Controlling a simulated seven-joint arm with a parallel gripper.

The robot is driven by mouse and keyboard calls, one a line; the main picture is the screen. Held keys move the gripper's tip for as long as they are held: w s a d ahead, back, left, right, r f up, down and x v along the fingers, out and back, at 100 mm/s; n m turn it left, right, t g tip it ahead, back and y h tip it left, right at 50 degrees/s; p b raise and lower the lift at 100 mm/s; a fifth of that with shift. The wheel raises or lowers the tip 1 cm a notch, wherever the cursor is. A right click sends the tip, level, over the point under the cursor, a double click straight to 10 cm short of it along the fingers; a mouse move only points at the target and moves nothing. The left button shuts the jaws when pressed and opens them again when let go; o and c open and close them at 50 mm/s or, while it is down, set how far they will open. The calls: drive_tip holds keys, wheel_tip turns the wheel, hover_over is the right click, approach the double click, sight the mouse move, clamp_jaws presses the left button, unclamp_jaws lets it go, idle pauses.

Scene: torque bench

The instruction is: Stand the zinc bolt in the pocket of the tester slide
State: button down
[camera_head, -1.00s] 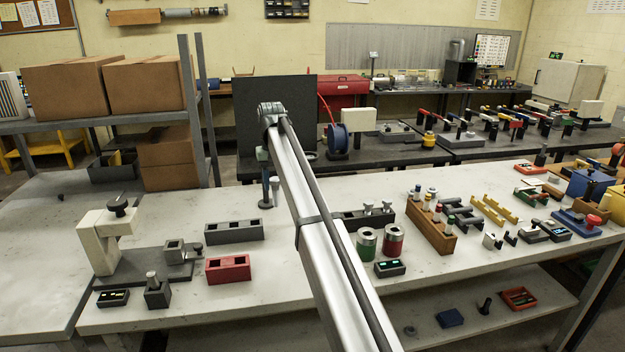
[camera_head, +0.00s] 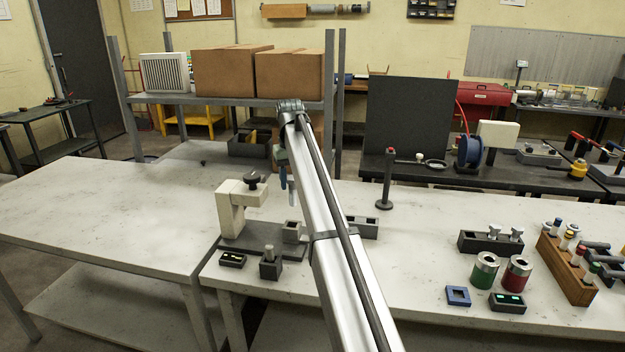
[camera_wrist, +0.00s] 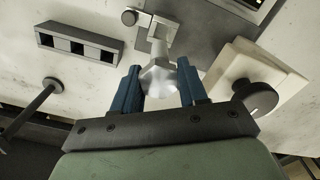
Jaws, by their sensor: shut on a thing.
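My gripper (camera_wrist: 160,88) is shut on the zinc bolt (camera_wrist: 159,79). The blue fingers grip its bright head, and the shank points away from the gripper. In the wrist view the shank's end appears beside the pale tester slide (camera_wrist: 168,24) and its square pocket; I cannot tell the height gap.
A dark block with a standing bolt (camera_head: 270,264) and a small display (camera_head: 232,260) are in front of the tester. A dark pocketed rail (camera_wrist: 80,45) lies beside the slide. A dark post (camera_head: 388,180) stands right of my arm. The left table (camera_head: 110,220) is clear.

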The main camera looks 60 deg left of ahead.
sight(291, 205)
drive_tip(key=shift+s+a, duration=0.15)
drive_tip(key=shift+s, duration=0.15)
drive_tip(key=shift+f, duration=0.1)
drive_tip(key=shift+f, duration=2.75)
drive_tip(key=shift+f, duration=3.05)
idle(1.8)
